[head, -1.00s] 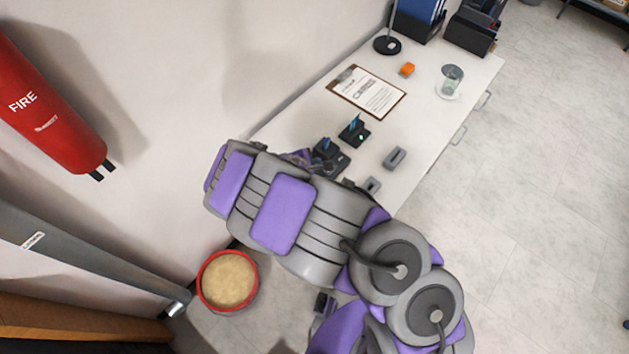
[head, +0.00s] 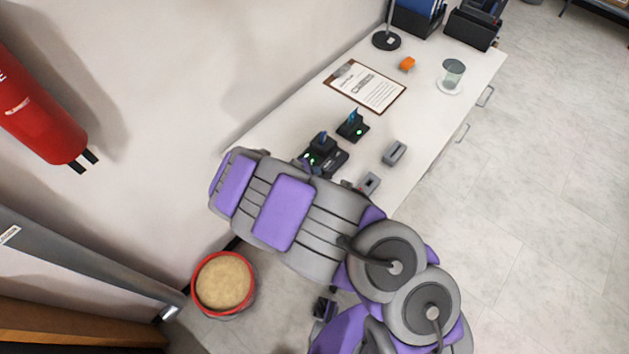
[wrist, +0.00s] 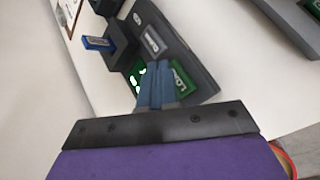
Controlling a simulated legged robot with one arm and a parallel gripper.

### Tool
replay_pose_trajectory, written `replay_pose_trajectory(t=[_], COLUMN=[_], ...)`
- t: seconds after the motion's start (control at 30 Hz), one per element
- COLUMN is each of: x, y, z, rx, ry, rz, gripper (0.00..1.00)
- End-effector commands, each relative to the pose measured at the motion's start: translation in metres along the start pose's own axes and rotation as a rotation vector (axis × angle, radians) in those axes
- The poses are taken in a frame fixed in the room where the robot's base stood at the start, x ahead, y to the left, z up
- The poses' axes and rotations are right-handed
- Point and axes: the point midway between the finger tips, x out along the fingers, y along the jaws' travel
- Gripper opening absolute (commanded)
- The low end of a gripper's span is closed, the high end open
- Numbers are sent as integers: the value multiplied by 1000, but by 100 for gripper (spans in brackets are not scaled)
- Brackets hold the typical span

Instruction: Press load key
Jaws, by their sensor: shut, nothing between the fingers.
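The laser marker (head: 335,163), a dark device with green lights, stands on the white desk just beyond my arm in the head view. In the wrist view its dark body (wrist: 190,60) carries a green load key (wrist: 181,77), partly covered by my fingers, and a grey labelled key (wrist: 152,41). Green lit marks show left of the fingers. My gripper (wrist: 157,68) is shut and empty, its blue-grey fingertips over or beside the green load key. I cannot tell whether they touch it. My arm mostly hides the gripper in the head view.
A second dark device (head: 352,126) stands just behind. Grey blocks (head: 394,152) (head: 370,183) sit to the right. A clipboard (head: 366,87), orange object (head: 407,64) and glass (head: 453,74) are farther back. A red-rimmed bucket (head: 224,283) stands on the floor.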

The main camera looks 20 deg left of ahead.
Motion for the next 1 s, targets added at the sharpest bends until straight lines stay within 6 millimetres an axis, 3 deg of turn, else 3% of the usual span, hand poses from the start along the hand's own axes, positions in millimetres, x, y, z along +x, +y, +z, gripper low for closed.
replay_pose_trajectory(t=[0.17,1.0], x=[6,5], y=[-3,-3], z=[-10,-9], rx=[-3,-2], ry=[0,-1], rz=[-2,-3], gripper=[0,0])
